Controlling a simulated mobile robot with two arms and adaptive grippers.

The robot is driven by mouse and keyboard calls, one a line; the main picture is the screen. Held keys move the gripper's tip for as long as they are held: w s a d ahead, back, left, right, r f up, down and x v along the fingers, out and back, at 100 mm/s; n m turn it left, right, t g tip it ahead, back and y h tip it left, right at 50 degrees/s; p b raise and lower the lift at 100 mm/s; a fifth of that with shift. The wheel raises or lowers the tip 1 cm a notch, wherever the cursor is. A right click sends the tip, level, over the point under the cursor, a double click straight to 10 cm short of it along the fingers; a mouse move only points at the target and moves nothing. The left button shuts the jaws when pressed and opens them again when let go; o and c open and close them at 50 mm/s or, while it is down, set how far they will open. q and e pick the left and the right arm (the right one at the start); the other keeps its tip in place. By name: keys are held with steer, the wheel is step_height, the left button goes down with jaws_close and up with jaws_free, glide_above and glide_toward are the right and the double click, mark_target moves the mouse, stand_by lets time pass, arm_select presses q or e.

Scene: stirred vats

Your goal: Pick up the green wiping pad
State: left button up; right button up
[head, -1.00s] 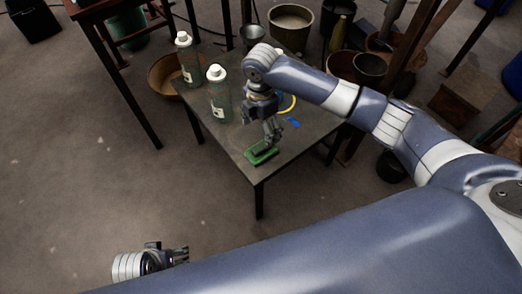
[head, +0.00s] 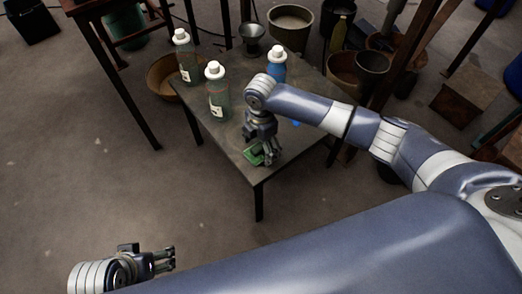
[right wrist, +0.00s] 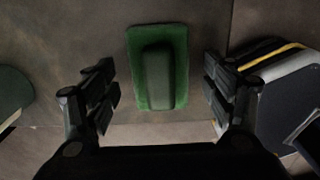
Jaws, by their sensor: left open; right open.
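The green wiping pad (head: 254,154) lies on the near corner of the small dark table (head: 232,156). In the right wrist view the pad (right wrist: 180,45) is a green rectangle with a raised darker block along its middle. My right gripper (head: 268,155) is just above the pad and hides part of it in the head view. In the right wrist view my right gripper (right wrist: 158,88) is open, with one finger on either side of the pad and gaps between. My left gripper (head: 168,259) is open and empty at the lower left, over the floor, away from the table.
Two clear bottles with white caps (head: 218,100) (head: 186,62) stand on the table's left side. A blue bottle (head: 277,68) stands behind my right arm. A metal cup (head: 252,46) and buckets (head: 291,28) are at the back.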

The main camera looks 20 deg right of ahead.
mark_target(261, 145)
steer(key=shift+c, duration=0.6)
steer(key=c, duration=1.1)
steer(key=shift+r, duration=0.2)
steer(key=shift+r, duration=0.2)
step_height(261, 145, up, 3)
steer(key=shift+f+p, duration=0.1)
steer(key=shift+p, duration=0.65)
arm_select(q)
step_height(261, 145, down, 17)
steer(key=g+p, duration=0.1)
steer(key=p, duration=0.2)
steer(key=shift+s, duration=0.25)
arm_select(e)
steer(key=shift+s+a+r, duration=0.25)
steer(key=shift+s+a, duration=0.5)
steer(key=shift+s, duration=1.8)
steer(key=shift+s+a+r, duration=0.2)
steer(key=shift+s+a, duration=0.55)
steer(key=shift+s, duration=1.85)
steer(key=shift+s+a+r, duration=0.25)
steer(key=shift+s+a, duration=0.5)
steer(key=shift+s, duration=1.8)
arm_select(q)
steer(key=shift+d, duration=0.1)
